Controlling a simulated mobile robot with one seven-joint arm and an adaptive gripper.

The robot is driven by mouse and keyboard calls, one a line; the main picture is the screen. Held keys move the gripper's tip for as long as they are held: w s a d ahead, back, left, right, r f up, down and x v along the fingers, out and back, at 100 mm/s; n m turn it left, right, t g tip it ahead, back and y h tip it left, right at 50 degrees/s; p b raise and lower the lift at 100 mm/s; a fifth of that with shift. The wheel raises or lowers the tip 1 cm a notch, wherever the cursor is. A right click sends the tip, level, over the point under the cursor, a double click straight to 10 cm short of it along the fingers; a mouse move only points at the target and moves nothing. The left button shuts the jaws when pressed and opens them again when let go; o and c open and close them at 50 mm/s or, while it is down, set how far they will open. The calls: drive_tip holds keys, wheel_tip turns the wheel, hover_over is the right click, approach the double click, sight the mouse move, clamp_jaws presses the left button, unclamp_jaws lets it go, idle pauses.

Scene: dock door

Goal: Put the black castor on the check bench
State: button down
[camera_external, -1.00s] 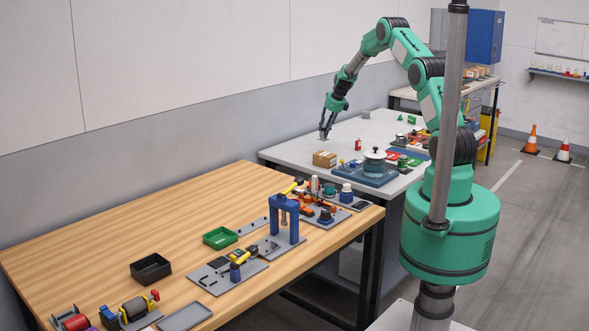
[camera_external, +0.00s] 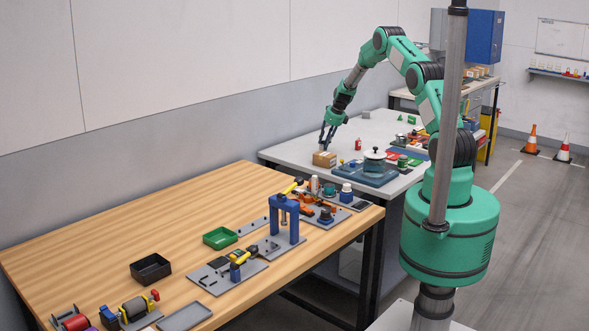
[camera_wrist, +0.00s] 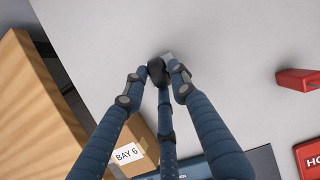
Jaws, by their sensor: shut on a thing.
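My gripper (camera_external: 327,143) has dark blue fingers and points down over the grey-topped bench (camera_external: 290,152), just behind a small cardboard box. In the wrist view my gripper (camera_wrist: 160,78) is shut on a small black thing with a grey part, which looks like the black castor (camera_wrist: 156,70). The fingers hide much of it. In the external view it is too small to make out.
The cardboard box (camera_external: 324,159) is labelled BAY 6 in the wrist view. A blue board with a round pot (camera_external: 374,160) and a red item (camera_external: 358,144) stand to its right. A gap separates the benches. The wooden bench holds a black bin (camera_external: 150,269), green tray (camera_external: 220,238) and blue press (camera_external: 285,220).

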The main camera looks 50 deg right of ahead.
drive_tip(key=shift+f, duration=0.45)
drive_tip(key=c, duration=1.4)
unclamp_jaws()
drive_tip(key=shift+f, duration=0.1)
drive_tip(key=p+v, duration=0.1)
drive_tip(key=v, duration=1.1)
drive_tip(key=shift+a, duration=0.1)
